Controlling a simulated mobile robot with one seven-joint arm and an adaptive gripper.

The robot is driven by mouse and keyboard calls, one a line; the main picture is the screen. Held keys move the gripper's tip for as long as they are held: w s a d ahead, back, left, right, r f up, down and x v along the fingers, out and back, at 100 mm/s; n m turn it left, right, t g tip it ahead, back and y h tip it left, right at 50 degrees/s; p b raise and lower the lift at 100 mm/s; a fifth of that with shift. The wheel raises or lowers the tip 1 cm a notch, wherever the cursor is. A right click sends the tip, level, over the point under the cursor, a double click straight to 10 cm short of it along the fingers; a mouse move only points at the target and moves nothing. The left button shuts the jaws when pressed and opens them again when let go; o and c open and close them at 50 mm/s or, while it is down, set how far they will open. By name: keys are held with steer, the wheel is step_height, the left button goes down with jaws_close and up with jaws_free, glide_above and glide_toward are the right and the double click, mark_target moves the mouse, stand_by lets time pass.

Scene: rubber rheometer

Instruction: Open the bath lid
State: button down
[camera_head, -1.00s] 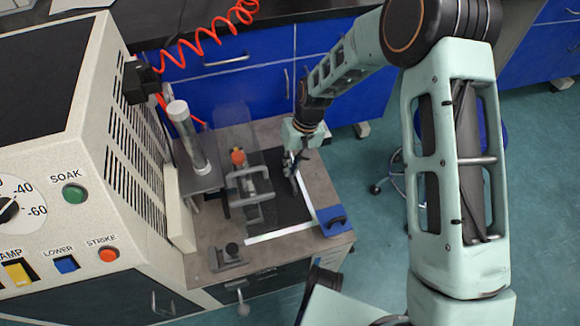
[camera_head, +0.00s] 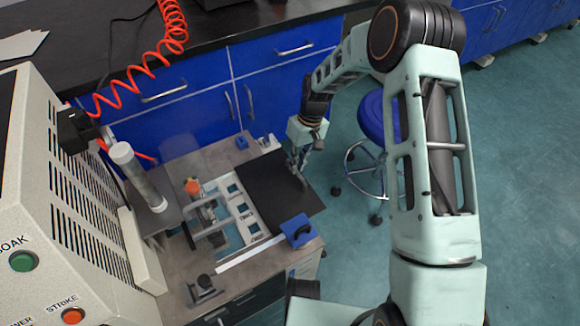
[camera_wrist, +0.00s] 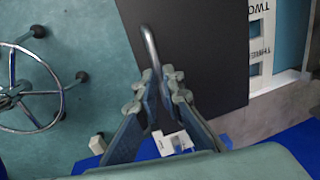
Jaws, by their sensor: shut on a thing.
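The bath lid (camera_head: 275,190) is a flat black panel, lying flat toward the right side of the bench. Left of it the bath is uncovered, showing a white slotted plate (camera_head: 243,205) over blue. The lid also shows in the wrist view (camera_wrist: 200,55), with the plate's labels "TWO" and "THREE" (camera_wrist: 260,45) beyond its edge. My gripper (camera_head: 302,165) is at the lid's right part. In the wrist view my gripper (camera_wrist: 161,82) is shut on the lid's metal bar handle (camera_wrist: 150,45). The handle's lower part is hidden between the fingers.
A clamp with an orange knob (camera_head: 192,186) stands left of the bath. A white rail (camera_head: 250,252) and blue blocks (camera_head: 298,230) edge it. The rheometer cabinet (camera_head: 75,210) is at left. A blue stool (camera_head: 375,118) stands on the floor right of the bench.

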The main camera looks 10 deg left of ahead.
steer(key=c, duration=2)
jaws_free()
steer(key=shift+c, duration=0.2)
steer(key=shift+r, duration=0.1)
step_height(320, 180, up, 12)
steer(key=w+d, duration=0.1)
steer(key=shift+w+d+f, duration=0.2)
steer(key=shift+w+d, duration=0.05)
steer(key=shift+d, duration=0.15)
